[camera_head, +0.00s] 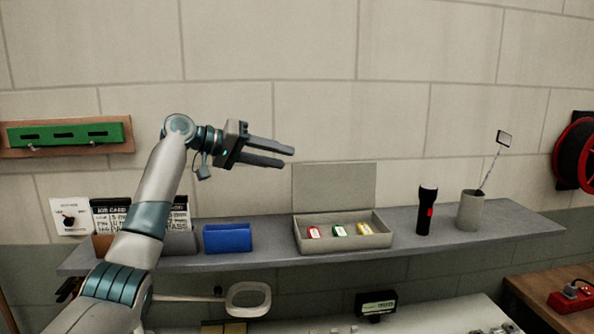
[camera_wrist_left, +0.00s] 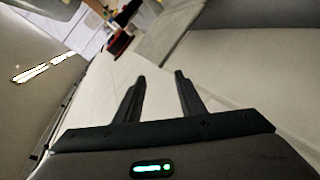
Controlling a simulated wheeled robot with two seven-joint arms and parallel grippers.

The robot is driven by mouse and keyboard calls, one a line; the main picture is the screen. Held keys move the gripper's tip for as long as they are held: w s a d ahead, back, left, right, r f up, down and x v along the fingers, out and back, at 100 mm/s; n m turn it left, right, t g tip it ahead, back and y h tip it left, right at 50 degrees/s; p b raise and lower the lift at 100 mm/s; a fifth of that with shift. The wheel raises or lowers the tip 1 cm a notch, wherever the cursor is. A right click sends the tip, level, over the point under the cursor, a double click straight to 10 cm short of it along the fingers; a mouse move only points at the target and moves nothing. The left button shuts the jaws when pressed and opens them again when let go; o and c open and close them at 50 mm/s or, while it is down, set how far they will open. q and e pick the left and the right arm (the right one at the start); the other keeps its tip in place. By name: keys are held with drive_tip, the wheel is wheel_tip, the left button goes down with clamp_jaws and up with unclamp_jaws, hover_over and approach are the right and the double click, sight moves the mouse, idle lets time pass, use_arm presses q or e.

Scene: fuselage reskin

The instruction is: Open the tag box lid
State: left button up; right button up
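The tag box (camera_head: 345,244) is a grey tray on the wall shelf. Its lid (camera_head: 334,187) stands upright at the back, against the wall side, so the box is open. Inside lie a red tag (camera_head: 314,232), a green tag (camera_head: 339,230) and a yellow tag (camera_head: 364,228). My left gripper (camera_head: 290,157) is above and to the left of the box, apart from the lid, its fingers pointing right. In the left wrist view its two fingers (camera_wrist_left: 158,80) are spread with nothing between them. My right gripper is not in view.
The shelf (camera_head: 460,232) also holds a blue bin (camera_head: 227,238) left of the box. A black flashlight (camera_head: 426,212) and a grey cup (camera_head: 470,211) with a mirror stick stand to its right. A red reel (camera_head: 577,154) hangs at far right.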

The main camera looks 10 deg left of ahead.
use_arm(q)
drive_tip(key=shift+b+v, duration=0.55)
drive_tip(key=shift+v, duration=1.65)
